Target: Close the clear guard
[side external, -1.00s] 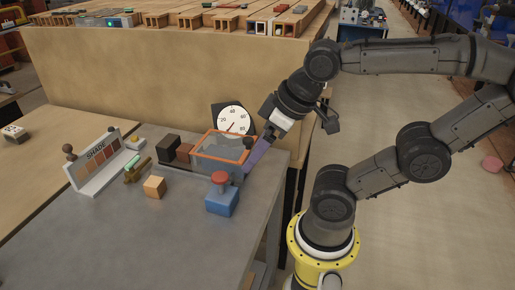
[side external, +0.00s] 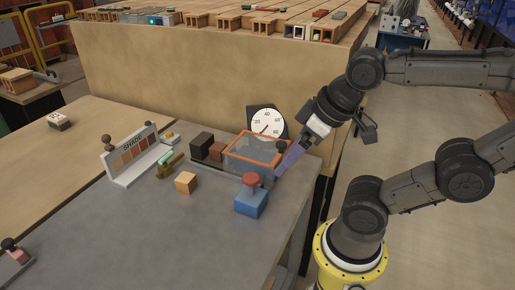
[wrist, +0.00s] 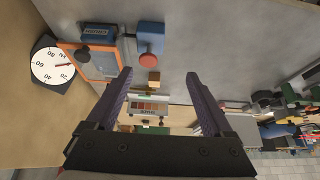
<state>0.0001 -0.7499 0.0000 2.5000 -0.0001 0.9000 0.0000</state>
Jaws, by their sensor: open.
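The clear guard (side external: 258,153) is a see-through panel with an orange frame, standing beside the dial gauge on the grey table. A dark round knob (side external: 281,146) sits at its right end. Guard (wrist: 100,68) and knob (wrist: 83,53) also show at upper left in the wrist view. I cannot tell how far the guard is swung. My gripper (side external: 288,160) is at the guard's right, its purple fingers pointing down next to the knob. In the wrist view my gripper (wrist: 158,75) is open with nothing between the fingers; the knob lies outside them, to the left.
A blue block with a red button (side external: 251,203) stands just in front of the guard. The dial gauge (side external: 267,123) is behind it. Dark and brown blocks (side external: 202,145) stand left of it. A shade board (side external: 135,152) and an orange cube (side external: 186,183) are farther left.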

